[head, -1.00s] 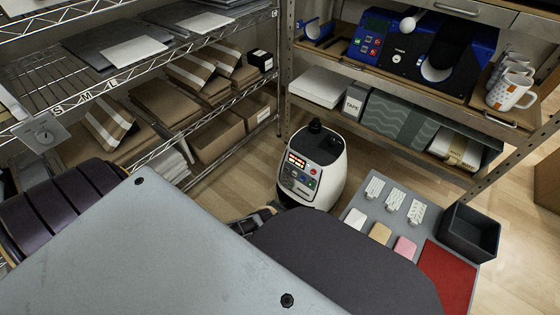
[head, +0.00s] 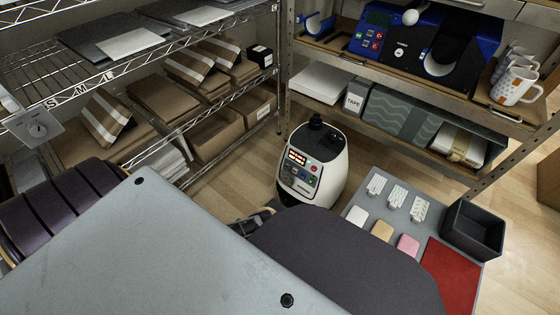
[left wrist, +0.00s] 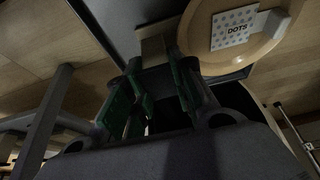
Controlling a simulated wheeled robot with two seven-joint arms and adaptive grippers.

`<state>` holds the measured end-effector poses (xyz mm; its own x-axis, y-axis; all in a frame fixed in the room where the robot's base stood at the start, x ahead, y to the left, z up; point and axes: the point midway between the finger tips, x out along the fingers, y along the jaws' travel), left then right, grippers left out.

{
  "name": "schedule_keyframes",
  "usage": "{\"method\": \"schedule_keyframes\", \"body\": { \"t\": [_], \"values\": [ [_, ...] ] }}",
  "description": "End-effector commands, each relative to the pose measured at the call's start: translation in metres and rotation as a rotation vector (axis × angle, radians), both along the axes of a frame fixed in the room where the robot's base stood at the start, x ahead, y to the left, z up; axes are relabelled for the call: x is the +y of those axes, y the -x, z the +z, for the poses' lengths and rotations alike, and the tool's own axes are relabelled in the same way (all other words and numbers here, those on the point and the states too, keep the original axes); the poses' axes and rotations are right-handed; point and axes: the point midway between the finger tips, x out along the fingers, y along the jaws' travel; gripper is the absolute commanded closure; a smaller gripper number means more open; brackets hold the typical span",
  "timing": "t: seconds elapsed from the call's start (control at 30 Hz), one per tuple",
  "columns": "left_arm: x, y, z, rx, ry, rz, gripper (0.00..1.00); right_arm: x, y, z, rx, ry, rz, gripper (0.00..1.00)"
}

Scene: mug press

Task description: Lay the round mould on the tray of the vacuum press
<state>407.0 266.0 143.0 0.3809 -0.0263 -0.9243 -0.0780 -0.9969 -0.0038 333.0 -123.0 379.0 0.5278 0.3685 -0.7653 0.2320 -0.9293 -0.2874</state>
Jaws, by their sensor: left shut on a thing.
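A round pale wooden mould (left wrist: 208,25) with a white card marked "DOTS" shows at the upper right of the left wrist view, cut by the frame's top. My left gripper (left wrist: 160,70) is shut beside its left edge, with a small beige piece (left wrist: 155,46) at its fingertips. That piece seems to belong to the mould, but the join is dark. A white rounded machine (head: 322,180) with a red display and black top, seemingly the vacuum press, stands mid-view in the head view. Its tray is not clearly visible. My right gripper is not seen.
A grey board with samples and a red mat (head: 450,272) lies right of the machine, with a dark open box (head: 473,229). A blue press (head: 376,30) and mugs (head: 515,86) stand on the back shelf. A wire rack (head: 150,75) with cartons is at left.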

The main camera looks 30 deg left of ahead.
Motion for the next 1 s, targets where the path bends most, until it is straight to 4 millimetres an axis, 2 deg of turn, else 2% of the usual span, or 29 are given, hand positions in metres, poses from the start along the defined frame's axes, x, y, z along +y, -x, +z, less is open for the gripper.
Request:
{"method": "schedule_keyframes", "body": {
  "t": [0.37,0.4,0.53,1.0],
  "values": [
    [-0.0002,-0.0009,-0.0004,-0.002,0.0,0.0,1.0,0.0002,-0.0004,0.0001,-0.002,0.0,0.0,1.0],
    [-0.0001,0.0,-0.001,0.0,0.0,0.0,0.72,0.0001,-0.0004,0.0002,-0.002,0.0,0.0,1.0],
    [0.0,0.0001,-0.0009,0.0,0.0,0.0,0.55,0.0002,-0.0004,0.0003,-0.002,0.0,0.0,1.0],
    [0.0,0.0006,0.0017,0.0,0.0,0.0,0.54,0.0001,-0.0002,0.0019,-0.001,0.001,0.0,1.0]
  ]
}}
